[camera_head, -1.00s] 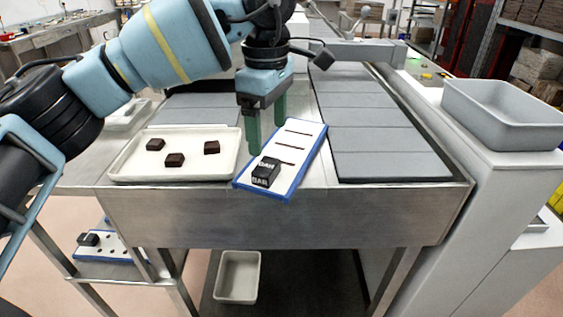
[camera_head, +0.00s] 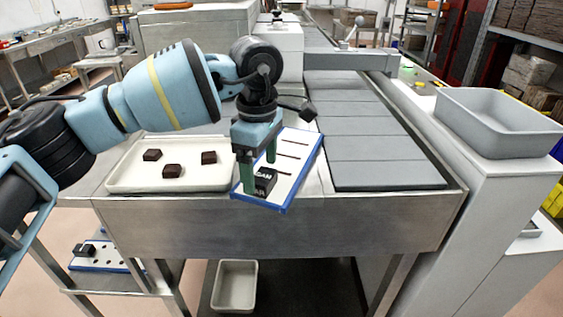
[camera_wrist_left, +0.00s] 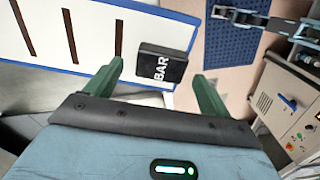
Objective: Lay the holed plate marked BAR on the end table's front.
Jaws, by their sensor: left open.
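A white plate with a blue rim and long slots (camera_head: 291,171) lies tilted in the picture on the front of the steel end table (camera_head: 270,226). A black block marked BAR (camera_head: 265,182) is at its near end; the lettering shows clearly in the left wrist view (camera_wrist_left: 162,65). My left gripper (camera_head: 260,172) is open, its green fingers low over the plate and on either side of the block. In the left wrist view the block lies between the fingertips (camera_wrist_left: 160,75), with visible gaps to both. My right gripper is not recognisable in either view.
A cream tray (camera_head: 122,182) with dark brown pieces stands left of the plate. Grey slabs (camera_head: 375,147) cover the table to the right. A plate with round holes (camera_head: 105,263) lies on the lower left shelf. A grey bin (camera_head: 490,135) stands far right.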

